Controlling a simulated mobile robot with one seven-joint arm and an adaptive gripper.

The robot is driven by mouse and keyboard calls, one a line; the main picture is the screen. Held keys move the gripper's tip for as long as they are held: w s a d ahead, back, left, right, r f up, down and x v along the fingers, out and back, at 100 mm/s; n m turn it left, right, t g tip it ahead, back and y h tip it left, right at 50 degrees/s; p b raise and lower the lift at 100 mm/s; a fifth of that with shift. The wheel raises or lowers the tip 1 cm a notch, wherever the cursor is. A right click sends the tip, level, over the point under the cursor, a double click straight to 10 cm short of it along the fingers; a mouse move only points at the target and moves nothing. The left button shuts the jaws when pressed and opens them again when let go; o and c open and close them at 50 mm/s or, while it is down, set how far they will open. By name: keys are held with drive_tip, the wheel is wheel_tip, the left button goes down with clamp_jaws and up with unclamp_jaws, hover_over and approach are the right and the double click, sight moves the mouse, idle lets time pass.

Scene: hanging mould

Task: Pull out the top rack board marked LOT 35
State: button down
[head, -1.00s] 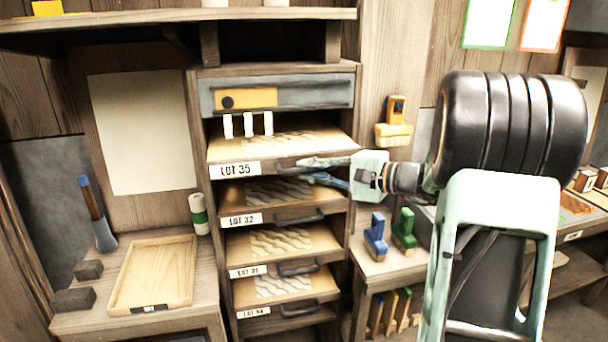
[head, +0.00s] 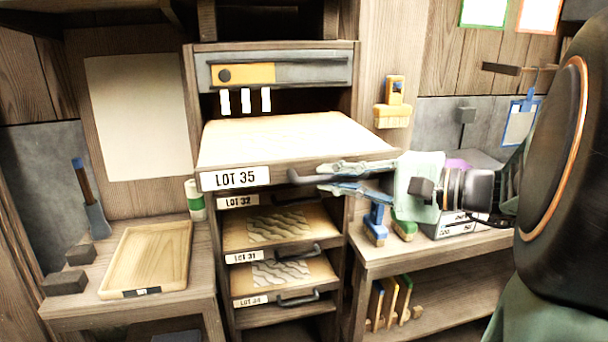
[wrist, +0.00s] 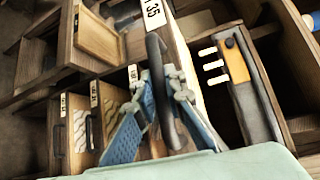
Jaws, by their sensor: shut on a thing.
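The LOT 35 board (head: 285,138) is the top board in the rack (head: 350,75). It sticks out well beyond the boards below, with its label on the front edge at the left. My gripper (head: 312,180) is shut on this board's dark handle (head: 345,172), coming from the right. In the wrist view the handle (wrist: 158,85) runs between my blue fingers (wrist: 155,120), and part of the LOT 35 label (wrist: 152,14) shows at the top. The board's patterned part is not visible; its top looks pale and plain.
Below sit boards LOT 32 (head: 238,202), LOT 31 (head: 250,256) and LOT 34 (head: 252,299); the LOT 32 board is mostly hidden. A wooden tray (head: 183,225) lies on the left bench. Blue and green brushes (head: 376,225) stand on the right bench (head: 390,257).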

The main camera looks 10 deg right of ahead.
drive_tip(key=shift+s, duration=0.45)
drive_tip(key=c, duration=2)
unclamp_jaws()
drive_tip(key=v, duration=1.2)
